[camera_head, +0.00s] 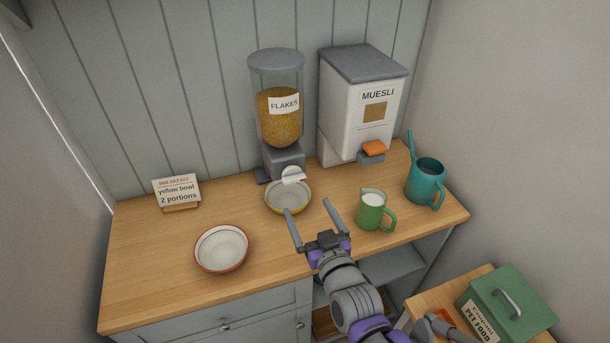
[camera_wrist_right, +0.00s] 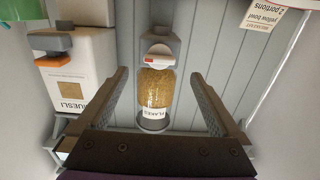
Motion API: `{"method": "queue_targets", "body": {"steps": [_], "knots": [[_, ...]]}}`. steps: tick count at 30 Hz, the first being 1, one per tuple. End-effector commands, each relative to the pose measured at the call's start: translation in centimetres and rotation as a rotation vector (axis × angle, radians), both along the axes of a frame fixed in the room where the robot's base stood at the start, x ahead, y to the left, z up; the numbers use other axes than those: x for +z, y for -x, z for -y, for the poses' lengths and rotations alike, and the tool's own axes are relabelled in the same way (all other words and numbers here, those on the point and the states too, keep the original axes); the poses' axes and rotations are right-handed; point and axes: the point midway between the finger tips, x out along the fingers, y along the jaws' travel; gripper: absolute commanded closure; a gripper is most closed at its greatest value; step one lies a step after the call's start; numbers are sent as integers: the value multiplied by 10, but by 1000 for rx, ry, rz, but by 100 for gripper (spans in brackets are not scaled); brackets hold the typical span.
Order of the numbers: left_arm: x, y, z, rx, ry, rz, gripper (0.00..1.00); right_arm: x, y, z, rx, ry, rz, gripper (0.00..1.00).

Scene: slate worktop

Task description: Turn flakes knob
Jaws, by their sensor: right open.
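The flakes dispenser (camera_head: 279,118) stands at the back of the worktop, with a clear hopper of flakes above a grey base. Its white knob (camera_head: 293,175) is on the front of the base. In the right wrist view the dispenser appears upside down, with the knob (camera_wrist_right: 160,54) showing a small red-orange mark. A yellow-rimmed bowl (camera_head: 279,208) sits below the knob; I cannot make out flakes in it. My right gripper (camera_head: 308,207) is open and empty in front of the knob, apart from it, its fingers pointing toward the dispenser. My left gripper is not in view.
The muesli dispenser (camera_head: 345,105) with an orange lever stands right of the flakes. A green mug (camera_head: 370,213) and teal watering can (camera_head: 425,184) are on the right. A red-rimmed bowl (camera_head: 221,249) and card reading "yellow bowl 2 portions" (camera_head: 177,192) are on the left.

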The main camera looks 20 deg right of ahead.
Motion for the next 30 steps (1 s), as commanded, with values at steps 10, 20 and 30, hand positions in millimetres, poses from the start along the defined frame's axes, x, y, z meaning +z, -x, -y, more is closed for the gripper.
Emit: {"method": "queue_targets", "body": {"steps": [10, 20, 30], "knots": [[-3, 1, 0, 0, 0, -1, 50, 6, -36, -1, -5, -3, 37, 0], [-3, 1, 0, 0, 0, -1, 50, 6, -93, -3, -5, -2, 37, 0], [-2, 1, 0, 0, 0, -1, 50, 6, -110, -3, -5, -2, 36, 0]]}}
